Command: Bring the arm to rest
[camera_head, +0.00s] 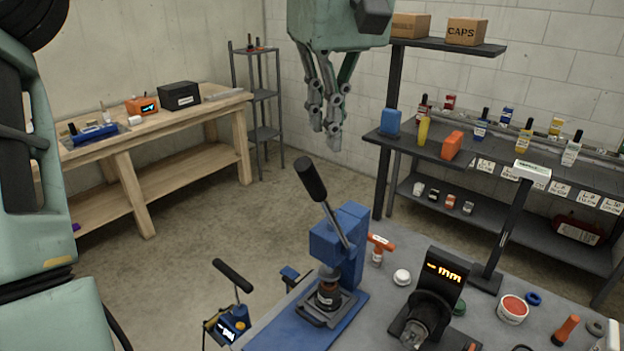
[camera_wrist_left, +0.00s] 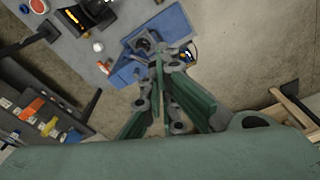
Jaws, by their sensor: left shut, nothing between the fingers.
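My left gripper (camera_head: 332,138) hangs from the top middle of the head view, pointing down, with its fingers together and nothing between them. It is in the air above and behind the blue lever press (camera_head: 340,245), apart from it. In the left wrist view the fingers of the left gripper (camera_wrist_left: 158,62) meet at their tips, with the blue press base (camera_wrist_left: 128,72) beyond them. A large pale green link of my left arm fills the left edge of the head view. My right gripper is not in view.
A grey workbench (camera_head: 385,325) holds the press, a display device (camera_head: 440,285), a white-and-red tub (camera_head: 512,309) and small parts. A dark shelf unit (camera_head: 480,165) with bottles stands at right. A wooden table (camera_head: 165,118) stands at left. Open floor (camera_head: 230,210) lies between.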

